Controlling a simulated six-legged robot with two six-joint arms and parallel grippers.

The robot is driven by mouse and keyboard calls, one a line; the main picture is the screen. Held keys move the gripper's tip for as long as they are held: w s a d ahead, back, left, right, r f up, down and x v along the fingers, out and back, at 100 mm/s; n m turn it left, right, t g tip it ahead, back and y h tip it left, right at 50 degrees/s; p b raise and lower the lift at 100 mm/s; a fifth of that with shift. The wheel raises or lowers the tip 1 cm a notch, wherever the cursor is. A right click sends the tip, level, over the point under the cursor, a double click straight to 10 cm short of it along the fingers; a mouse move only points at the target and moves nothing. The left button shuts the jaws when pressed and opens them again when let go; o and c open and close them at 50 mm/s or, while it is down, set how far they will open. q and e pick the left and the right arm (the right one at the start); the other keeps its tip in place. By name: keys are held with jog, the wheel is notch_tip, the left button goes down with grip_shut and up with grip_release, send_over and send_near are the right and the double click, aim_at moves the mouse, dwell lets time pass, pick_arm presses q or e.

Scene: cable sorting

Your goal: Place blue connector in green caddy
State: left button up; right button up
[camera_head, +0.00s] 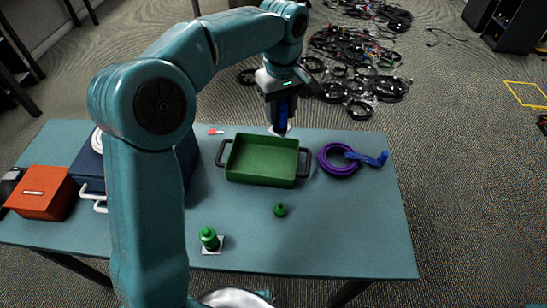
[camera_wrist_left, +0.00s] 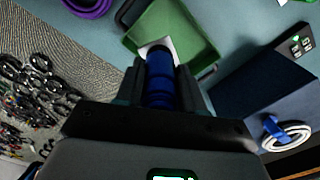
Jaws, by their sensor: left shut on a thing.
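The green caddy (camera_head: 262,160) is an open, empty-looking tray with dark side handles near the back of the table. My left gripper (camera_head: 281,121) is beyond its back edge in the head view, shut on the blue connector (camera_head: 282,110), which hangs upright with a pale plate at its lower end. In the left wrist view the blue connector (camera_wrist_left: 158,80) sits between the fingers, with the caddy (camera_wrist_left: 200,25) beyond it. I cannot tell whether the connector's tip is over the caddy's rim. My right gripper is in neither view.
A purple cable coil (camera_head: 338,160) with a blue cable end (camera_head: 372,158) lies right of the caddy. Green connectors (camera_head: 209,238) and (camera_head: 280,210) stand in front. An orange box (camera_head: 41,191) and a dark blue box (camera_head: 88,170) are at left. The front right table is clear.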

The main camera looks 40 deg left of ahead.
pick_arm(q)
notch_tip(320, 180, down, 15)
jog(key=shift+w+r+b, duration=0.15)
jog(key=shift+b, duration=0.95)
jog(key=shift+r, duration=0.1)
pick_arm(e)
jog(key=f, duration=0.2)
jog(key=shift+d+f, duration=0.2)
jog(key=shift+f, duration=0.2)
pick_arm(q)
jog(key=shift+f, duration=0.25)
jog(key=o, duration=1.1)
jog(key=shift+o, duration=0.2)
jog(key=shift+r, duration=0.1)
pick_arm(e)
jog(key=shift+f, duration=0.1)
pick_arm(q)
jog(key=shift+r, duration=0.2)
notch_tip(320, 180, up, 12)
jog(key=shift+f+p, duration=0.1)
jog(key=shift+p, duration=1)
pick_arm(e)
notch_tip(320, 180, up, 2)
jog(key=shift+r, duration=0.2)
